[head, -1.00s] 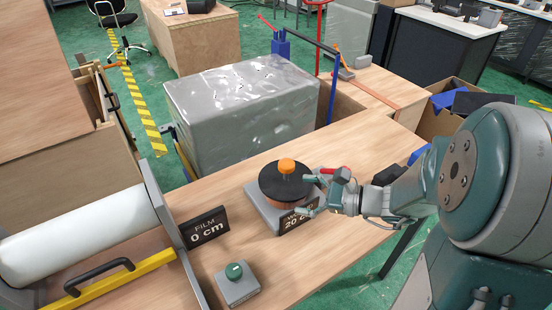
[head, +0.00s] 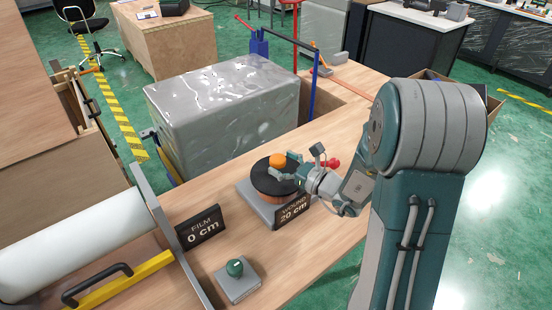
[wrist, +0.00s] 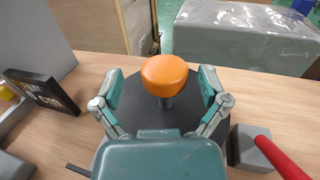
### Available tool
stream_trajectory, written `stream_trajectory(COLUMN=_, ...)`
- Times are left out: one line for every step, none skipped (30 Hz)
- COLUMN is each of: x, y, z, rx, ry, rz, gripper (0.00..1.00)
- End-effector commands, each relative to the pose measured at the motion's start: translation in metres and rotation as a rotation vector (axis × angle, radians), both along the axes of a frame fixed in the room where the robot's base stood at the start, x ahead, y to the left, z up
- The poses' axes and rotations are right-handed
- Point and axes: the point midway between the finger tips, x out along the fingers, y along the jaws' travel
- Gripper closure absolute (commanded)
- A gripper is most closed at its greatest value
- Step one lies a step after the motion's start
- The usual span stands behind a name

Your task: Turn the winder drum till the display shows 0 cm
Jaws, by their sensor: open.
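The winder drum (head: 267,183) is a round dark disc on a grey base, with an orange knob (head: 277,160) standing up from its top. Its display (head: 293,210) reads "WOUND 20 cm". My gripper (head: 287,166) is at the drum in the head view, beside the knob. In the wrist view the orange knob (wrist: 164,75) stands between the two spread fingers, above the dark drum top (wrist: 205,125). My gripper (wrist: 162,88) is open, with a gap between each finger and the knob.
A second sign (head: 201,228) reads "FILM 0 cm" beside a white roll (head: 70,245). A green button (head: 235,268) on a grey box sits at the front. A red handle (wrist: 280,155) is right of the drum. A wrapped grey block (head: 220,105) stands behind the bench.

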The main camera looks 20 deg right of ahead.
Motion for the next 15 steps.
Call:
stream_trajectory(x=0.005, y=0.004, z=0.0, rx=0.0, ry=0.0, rz=0.001, gripper=0.06)
stream_trajectory(x=0.008, y=0.005, z=0.0, rx=0.0, ry=0.0, rz=0.001, gripper=0.06)
stream_trajectory(x=0.011, y=0.007, z=0.0, rx=0.0, ry=0.0, rz=0.0, gripper=0.06)
stream_trajectory(x=0.013, y=0.008, z=0.0, rx=0.001, ry=-0.001, rz=0.0, gripper=0.06)
stream_trajectory(x=0.014, y=0.008, z=0.0, rx=0.001, ry=-0.001, rz=0.0, gripper=0.06)
stream_trajectory(x=0.015, y=0.009, z=0.0, rx=0.002, ry=-0.001, rz=-0.001, gripper=0.06)
stream_trajectory(x=0.016, y=0.009, z=0.0, rx=0.003, ry=0.0, rz=-0.001, gripper=0.06)
stream_trajectory(x=0.016, y=0.009, z=0.0, rx=0.003, ry=0.0, rz=-0.002, gripper=0.06)
stream_trajectory(x=0.016, y=0.009, z=0.0, rx=0.003, ry=0.0, rz=-0.002, gripper=0.06)
stream_trajectory(x=0.017, y=0.01, z=0.0, rx=0.003, ry=0.0, rz=-0.002, gripper=0.06)
stream_trajectory(x=0.016, y=0.01, z=0.0, rx=0.001, ry=0.0, rz=-0.002, gripper=0.06)
stream_trajectory(x=0.016, y=0.011, z=0.0, rx=0.001, ry=0.0, rz=-0.002, gripper=0.06)
stream_trajectory(x=0.016, y=0.011, z=0.0, rx=0.001, ry=0.0, rz=-0.002, gripper=0.06)
stream_trajectory(x=0.016, y=0.011, z=0.0, rx=0.001, ry=0.0, rz=-0.002, gripper=0.06)
stream_trajectory(x=0.016, y=0.011, z=0.0, rx=0.0, ry=0.0, rz=-0.002, gripper=0.2)
